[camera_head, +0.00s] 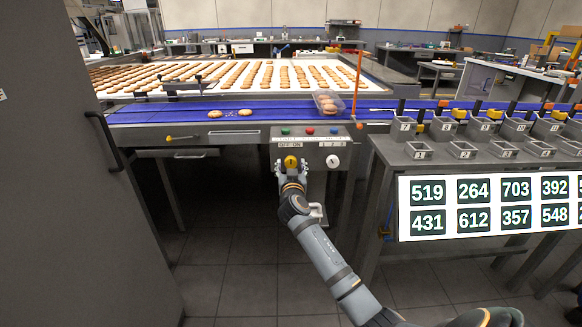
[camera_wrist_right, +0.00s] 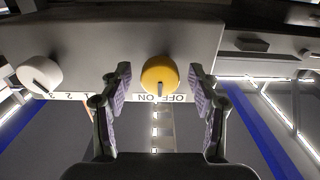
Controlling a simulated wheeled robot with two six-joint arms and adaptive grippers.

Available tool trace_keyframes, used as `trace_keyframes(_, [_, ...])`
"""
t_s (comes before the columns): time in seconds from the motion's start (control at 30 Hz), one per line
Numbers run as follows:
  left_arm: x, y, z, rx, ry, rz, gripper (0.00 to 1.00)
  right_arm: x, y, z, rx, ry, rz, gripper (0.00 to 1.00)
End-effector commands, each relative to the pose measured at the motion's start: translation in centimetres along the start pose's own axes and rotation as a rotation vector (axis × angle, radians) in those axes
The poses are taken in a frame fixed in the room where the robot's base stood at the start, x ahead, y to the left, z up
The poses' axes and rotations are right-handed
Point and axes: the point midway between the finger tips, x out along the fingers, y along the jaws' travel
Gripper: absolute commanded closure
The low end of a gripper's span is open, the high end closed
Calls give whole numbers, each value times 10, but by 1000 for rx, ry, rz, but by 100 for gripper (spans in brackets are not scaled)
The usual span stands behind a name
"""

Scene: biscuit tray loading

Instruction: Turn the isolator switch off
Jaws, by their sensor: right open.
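The isolator switch is a round yellow knob (camera_head: 291,161) on the front of a grey control box (camera_head: 312,137). It also shows large in the right wrist view (camera_wrist_right: 159,74), where the picture is upside down. OFF and ON labels sit along its edge, and the knob's dark mark points toward the ON side. My right gripper (camera_head: 290,169) is open in front of the box. In the wrist view its two padded fingers (camera_wrist_right: 158,85) stand on either side of the knob, with visible gaps. My left gripper is not in view.
A white knob (camera_head: 333,161) marked 1 2 3 sits right of the yellow one. Green, red and blue buttons line the box top. A blue conveyor (camera_head: 180,112) with biscuits and a clear tray (camera_head: 328,102) lies behind. A grey cabinet (camera_head: 60,200) stands left.

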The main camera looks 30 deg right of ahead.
Motion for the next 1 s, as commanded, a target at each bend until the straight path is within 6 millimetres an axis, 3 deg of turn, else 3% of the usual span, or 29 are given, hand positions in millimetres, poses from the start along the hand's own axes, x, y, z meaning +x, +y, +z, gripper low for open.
trace_keyframes(0.07, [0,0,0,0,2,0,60,0,0,0,0,0,0,40])
trace_keyframes(0.47, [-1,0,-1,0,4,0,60,0,0,0,0,0,0,92])
trace_keyframes(0.87, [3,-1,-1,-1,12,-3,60,-1,0,-1,-97,0,0,93])
trace_keyframes(1.0, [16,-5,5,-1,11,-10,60,-1,0,-1,-199,0,-1,93])
